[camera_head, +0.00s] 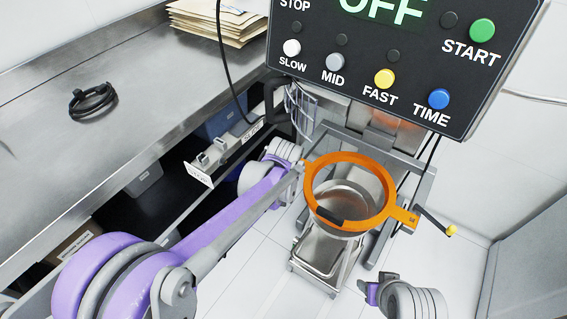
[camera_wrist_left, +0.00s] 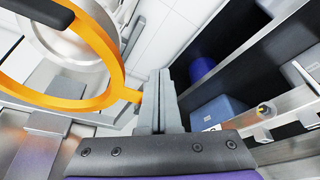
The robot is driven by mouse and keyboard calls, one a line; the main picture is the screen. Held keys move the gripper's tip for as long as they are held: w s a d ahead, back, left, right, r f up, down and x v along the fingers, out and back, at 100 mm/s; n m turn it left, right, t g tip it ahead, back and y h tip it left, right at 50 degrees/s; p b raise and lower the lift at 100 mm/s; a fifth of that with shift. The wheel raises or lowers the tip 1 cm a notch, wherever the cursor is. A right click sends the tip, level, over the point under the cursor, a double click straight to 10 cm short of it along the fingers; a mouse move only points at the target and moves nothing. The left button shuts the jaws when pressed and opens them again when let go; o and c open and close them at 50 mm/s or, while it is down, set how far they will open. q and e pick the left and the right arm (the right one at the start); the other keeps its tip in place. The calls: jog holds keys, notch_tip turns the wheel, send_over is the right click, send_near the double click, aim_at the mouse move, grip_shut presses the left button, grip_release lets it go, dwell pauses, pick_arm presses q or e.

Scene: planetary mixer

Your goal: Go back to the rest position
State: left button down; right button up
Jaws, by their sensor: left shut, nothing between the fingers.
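My left arm comes in from the lower left in the head view. Its gripper (camera_head: 297,168) is at the left side of the orange ring (camera_head: 393,191) on the mixer. In the left wrist view the left gripper's fingers (camera_wrist_left: 160,78) are together and empty, close beside a tab of the orange ring (camera_wrist_left: 112,62). I cannot tell whether they touch. A metal bowl (camera_head: 345,190) sits under the ring. Part of my right arm (camera_head: 415,300) shows at the bottom; its fingers cannot be made out.
The mixer's control panel (camera_head: 400,65) reads OFF and overhangs the ring. A lever with a yellow knob (camera_head: 451,230) sticks out at right. A steel counter (camera_head: 150,75) with a black coil (camera_head: 92,101) and papers (camera_head: 215,22) is at left. Bins (camera_head: 145,180) stand under it.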

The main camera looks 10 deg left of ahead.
pick_arm(q)
jog(key=shift+s, duration=0.15)
jog(key=s+a+r+p, duration=0.3)
jog(key=s+a+r, duration=0.1)
jog(key=s, duration=0.4)
jog(key=s+a+r+m+t+p, duration=0.1)
jog(key=s+a+r+p, duration=0.2)
jog(key=s, duration=0.6)
jog(key=s+a+r+p, duration=0.4)
jog(key=s+r, duration=0.2)
jog(key=s, duration=0.2)
jog(key=shift+s+a+r+m+t+h, duration=0.2)
jog(key=shift+a+r+m+t+h, duration=0.1)
jog(key=shift+r+m, duration=0.1)
